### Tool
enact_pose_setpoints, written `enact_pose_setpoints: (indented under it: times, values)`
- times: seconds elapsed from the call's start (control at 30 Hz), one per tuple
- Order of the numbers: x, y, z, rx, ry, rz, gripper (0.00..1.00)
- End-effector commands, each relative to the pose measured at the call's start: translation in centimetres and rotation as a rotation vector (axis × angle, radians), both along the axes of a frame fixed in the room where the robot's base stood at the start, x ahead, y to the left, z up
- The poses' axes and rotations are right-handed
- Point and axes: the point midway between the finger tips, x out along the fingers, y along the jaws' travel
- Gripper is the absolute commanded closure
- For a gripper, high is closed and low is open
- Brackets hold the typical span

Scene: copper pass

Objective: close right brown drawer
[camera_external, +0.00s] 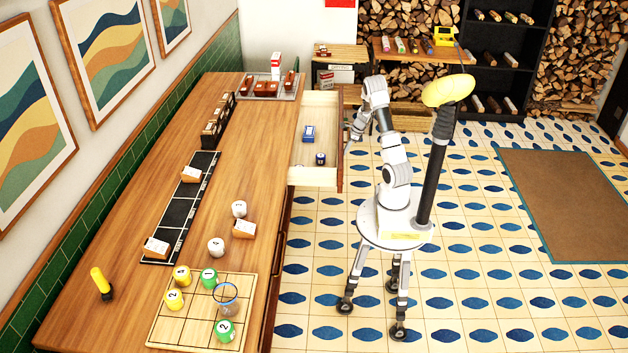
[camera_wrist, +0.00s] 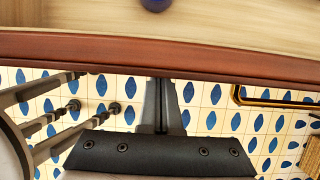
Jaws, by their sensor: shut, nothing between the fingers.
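The brown drawer is pulled open from the far end of the long counter; its pale inside (camera_external: 318,112) shows in the external view. Its reddish-brown front shows in the wrist view (camera_wrist: 200,55).
The tiled floor is clear toward the brown mat (camera_external: 560,200).

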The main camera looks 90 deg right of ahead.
Motion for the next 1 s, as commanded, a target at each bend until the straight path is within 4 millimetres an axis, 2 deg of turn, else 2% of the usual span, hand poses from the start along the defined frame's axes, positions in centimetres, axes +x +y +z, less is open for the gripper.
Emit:
enact_pose_setpoints:
  times: [0.03, 0.6, 0.8, 1.0]
  values:
    - [1.7, 0.1, 0.4, 0.001, -0.001, 0.008, 1.0]
    - [17.5, 0.1, 0.4, 0.001, -0.001, 0.006, 1.0]
    - [22.0, 0.1, 0.2, -0.001, 0.0, 0.005, 1.0]
    - [25.1, 0.1, 0.1, 0.0, -0.001, 0.002, 1.0]
